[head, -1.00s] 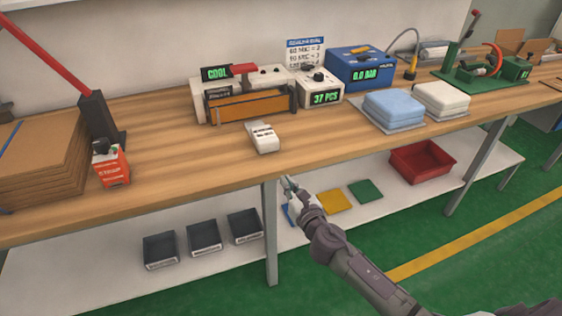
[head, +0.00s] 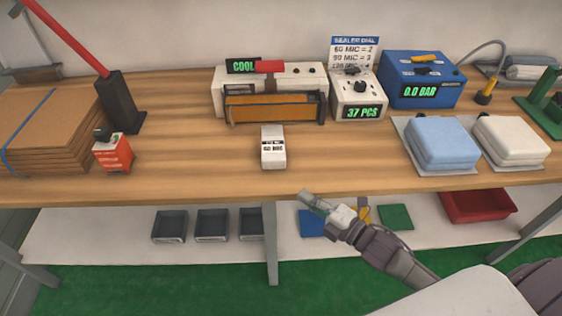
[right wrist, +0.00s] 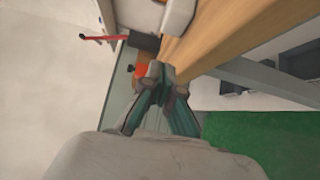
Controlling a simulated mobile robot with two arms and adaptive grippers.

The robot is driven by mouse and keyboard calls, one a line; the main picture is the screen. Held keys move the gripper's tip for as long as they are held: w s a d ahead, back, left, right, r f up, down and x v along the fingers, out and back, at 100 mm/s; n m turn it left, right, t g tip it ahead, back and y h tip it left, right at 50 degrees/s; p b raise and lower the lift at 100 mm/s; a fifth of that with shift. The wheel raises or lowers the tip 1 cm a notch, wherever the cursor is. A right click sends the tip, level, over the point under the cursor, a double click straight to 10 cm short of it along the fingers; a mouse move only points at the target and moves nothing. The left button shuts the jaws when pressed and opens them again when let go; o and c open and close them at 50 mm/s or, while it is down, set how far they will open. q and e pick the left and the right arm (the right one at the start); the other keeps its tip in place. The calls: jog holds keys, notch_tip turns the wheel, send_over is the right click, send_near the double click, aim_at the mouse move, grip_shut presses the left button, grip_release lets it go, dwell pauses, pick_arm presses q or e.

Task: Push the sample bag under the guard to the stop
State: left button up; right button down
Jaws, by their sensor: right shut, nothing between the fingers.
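The sample bag (head: 273,147), a small white packet with a dark printed label, lies flat on the bench in front of the sealer. The sealer (head: 300,78) is white with a green COOL display and a red handle. An orange-brown guard (head: 274,108) runs across its front. The stop cannot be made out. My right gripper (head: 308,197) is shut and empty, just in front of the bench edge, to the right of the bag and apart from it. It also shows shut in the right wrist view (right wrist: 158,72). My left gripper is not in view.
A counter box reading 37 PCS (head: 359,98) and a blue 0.0 BAR unit (head: 422,80) stand right of the sealer. Blue pads (head: 442,141) and white pads (head: 512,140) lie further right. An orange-red box (head: 114,153) stands at left. Bare bench surrounds the bag.

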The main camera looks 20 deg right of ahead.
send_near(270, 161)
jog(key=a, duration=0.1)
jog(key=s+a+p, duration=0.1)
jog(key=a, duration=0.1)
jog(key=shift+s+r, duration=0.1)
jog(key=shift+r, duration=0.1)
jog(key=w, duration=0.5)
jog(key=shift+w+a+f+p, duration=0.1)
jog(key=shift+w+a+p, duration=0.05)
jog(key=shift+a+p, duration=0.25)
jog(key=shift+w+d+f, duration=0.15)
jog(key=shift+w+d, duration=0.2)
jog(key=shift+w, duration=0.3)
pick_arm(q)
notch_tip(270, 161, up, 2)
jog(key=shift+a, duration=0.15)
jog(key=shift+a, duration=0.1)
